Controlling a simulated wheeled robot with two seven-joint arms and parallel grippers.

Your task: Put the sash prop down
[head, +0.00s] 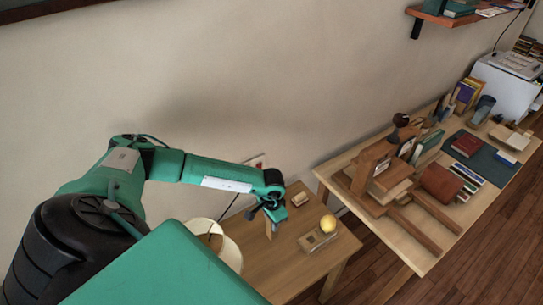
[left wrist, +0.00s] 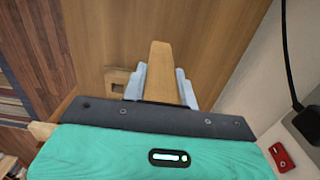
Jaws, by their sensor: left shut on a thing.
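The sash prop, a light-brown tapering piece of wood (head: 268,229), is held by my left gripper (head: 269,212) over the small wooden table (head: 285,275). In the left wrist view the prop (left wrist: 162,70) stands out between the two grey fingers of my left gripper (left wrist: 161,88), which is shut on it. In the head view it hangs roughly upright under the gripper. I cannot tell whether its lower end touches the tabletop. My right gripper is not in view.
On the small table are a lamp with a cream shade (head: 229,252), a small wooden block (head: 299,199), and a wooden tray (head: 312,243) beside a yellow ball (head: 327,223). A longer table (head: 435,262) with books and a wooden press stands to the right. The small table's front is clear.

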